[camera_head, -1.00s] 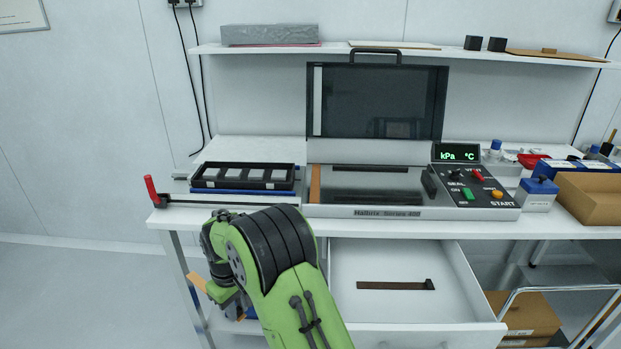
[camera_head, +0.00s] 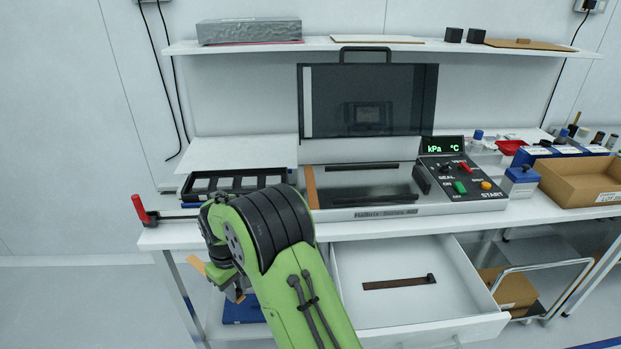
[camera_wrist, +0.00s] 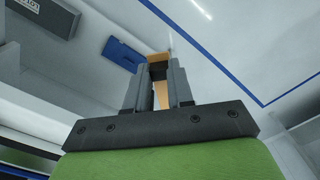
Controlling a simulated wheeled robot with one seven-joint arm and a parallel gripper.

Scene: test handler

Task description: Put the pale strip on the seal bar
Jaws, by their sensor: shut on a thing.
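My gripper (camera_wrist: 158,72) is shut on a pale tan strip (camera_wrist: 160,93), which shows between and beyond the fingers. In the head view one end of the strip (camera_head: 196,264) sticks out left of my wrist, low in front of the bench.
An open drawer (camera_head: 462,310) below the machine holds a dark brown strip (camera_head: 398,283). A black compartment tray (camera_head: 232,184) and a red-handled lever (camera_head: 141,209) are left of the machine. The control panel (camera_head: 462,180) and a cardboard box (camera_head: 585,187) are right.

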